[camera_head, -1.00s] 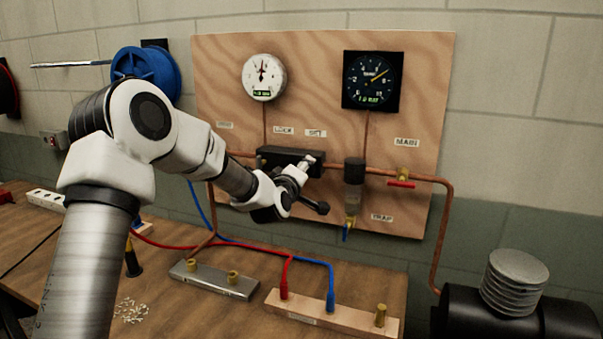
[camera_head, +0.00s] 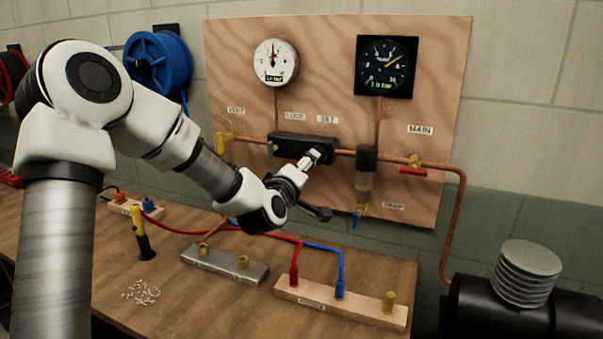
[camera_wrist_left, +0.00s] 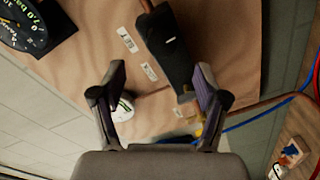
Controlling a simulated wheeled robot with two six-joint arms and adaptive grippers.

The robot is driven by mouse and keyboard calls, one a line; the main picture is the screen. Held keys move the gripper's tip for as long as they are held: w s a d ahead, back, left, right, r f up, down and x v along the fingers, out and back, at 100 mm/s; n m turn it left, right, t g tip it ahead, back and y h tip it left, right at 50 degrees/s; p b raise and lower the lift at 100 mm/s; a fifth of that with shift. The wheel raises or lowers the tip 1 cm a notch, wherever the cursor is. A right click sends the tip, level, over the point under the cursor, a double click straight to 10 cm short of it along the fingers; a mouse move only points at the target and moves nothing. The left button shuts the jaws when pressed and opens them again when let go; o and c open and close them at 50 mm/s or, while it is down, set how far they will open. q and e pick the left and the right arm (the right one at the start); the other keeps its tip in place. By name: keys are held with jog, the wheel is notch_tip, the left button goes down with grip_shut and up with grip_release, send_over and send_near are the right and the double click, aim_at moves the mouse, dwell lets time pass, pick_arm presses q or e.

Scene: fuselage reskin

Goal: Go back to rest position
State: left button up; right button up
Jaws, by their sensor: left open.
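My left arm comes in from the left in the head view. Its gripper (camera_head: 319,185) is in front of the plywood board, just below the right end of the black block (camera_head: 300,149). Its jaws are open. In the left wrist view the gripper (camera_wrist_left: 160,75) shows two spread fingers with nothing held between them. The black block (camera_wrist_left: 165,45) and the labels lie beyond the fingertips. I cannot tell the exact gap to the board. My right gripper is in neither view.
The board (camera_head: 440,70) carries a white gauge (camera_head: 275,63), a dark gauge (camera_head: 386,67), copper pipe and a red-handled valve (camera_head: 414,170). The bench (camera_head: 210,305) holds a grey manifold (camera_head: 225,264), a wooden fitting strip (camera_head: 340,305), hoses and a yellow-handled tool (camera_head: 141,235). A black tank (camera_head: 470,310) stands right.

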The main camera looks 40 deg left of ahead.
pick_arm(q)
jog(key=v, duration=0.2)
jog(key=shift+s+d, duration=0.1)
jog(key=shift+s, duration=0.2)
